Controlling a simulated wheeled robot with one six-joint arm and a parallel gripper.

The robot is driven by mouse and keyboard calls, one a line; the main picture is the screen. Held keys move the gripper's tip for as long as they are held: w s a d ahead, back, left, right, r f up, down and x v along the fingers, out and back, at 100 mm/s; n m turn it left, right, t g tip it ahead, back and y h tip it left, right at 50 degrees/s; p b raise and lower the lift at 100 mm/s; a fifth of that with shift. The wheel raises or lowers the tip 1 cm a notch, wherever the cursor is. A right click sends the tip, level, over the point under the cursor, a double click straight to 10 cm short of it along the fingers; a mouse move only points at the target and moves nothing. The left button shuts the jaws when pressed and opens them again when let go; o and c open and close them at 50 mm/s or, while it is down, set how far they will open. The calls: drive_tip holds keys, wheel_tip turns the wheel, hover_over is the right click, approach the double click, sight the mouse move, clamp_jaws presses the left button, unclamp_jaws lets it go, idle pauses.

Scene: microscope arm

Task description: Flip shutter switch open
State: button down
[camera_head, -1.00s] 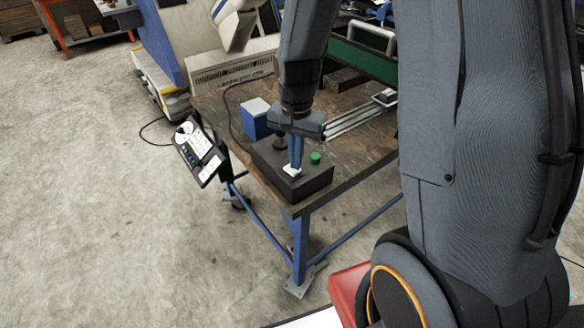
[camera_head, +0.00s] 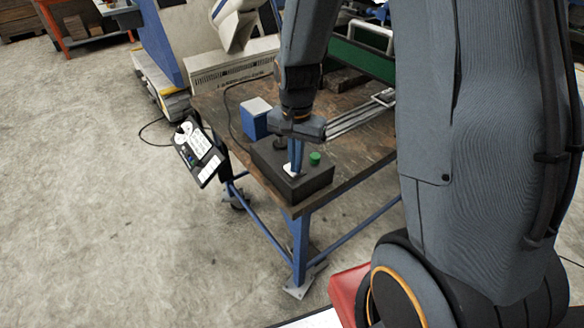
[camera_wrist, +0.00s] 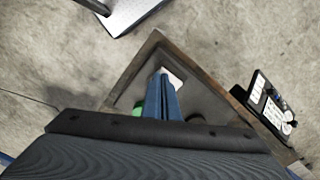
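A black control box (camera_head: 312,184) sits on the near corner of the wooden table. It carries a white switch plate (camera_head: 291,169) and a green button (camera_head: 315,158). My gripper (camera_head: 295,166) points down over the box, with its blue fingers at the white plate. In the wrist view, the fingers (camera_wrist: 162,98) lie side by side with no clear gap, and their tips are at the white plate (camera_wrist: 172,76). The fingers cover most of the switch lever, so I cannot tell its position. The green button (camera_wrist: 139,110) is partly hidden beside the fingers.
A blue box (camera_head: 256,118) stands behind the control box on the table (camera_head: 349,181). A control panel with buttons (camera_head: 199,153) hangs off the table's left edge. A green-sided machine (camera_head: 362,61) is at the back. The floor to the left is clear.

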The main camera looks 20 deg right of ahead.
wheel_tip(320, 180, up, 7)
drive_tip(key=p, duration=0.6)
idle(0.5)
drive_tip(key=shift+f, duration=0.1)
idle(0.3)
drive_tip(key=s+n+t+b, duration=0.1)
drive_tip(key=s+n+b, duration=0.6)
drive_tip(key=s+n, duration=0.1)
drive_tip(key=shift+s, duration=0.7)
drive_tip(key=shift+w+n, duration=0.1)
drive_tip(key=shift+n, duration=0.2)
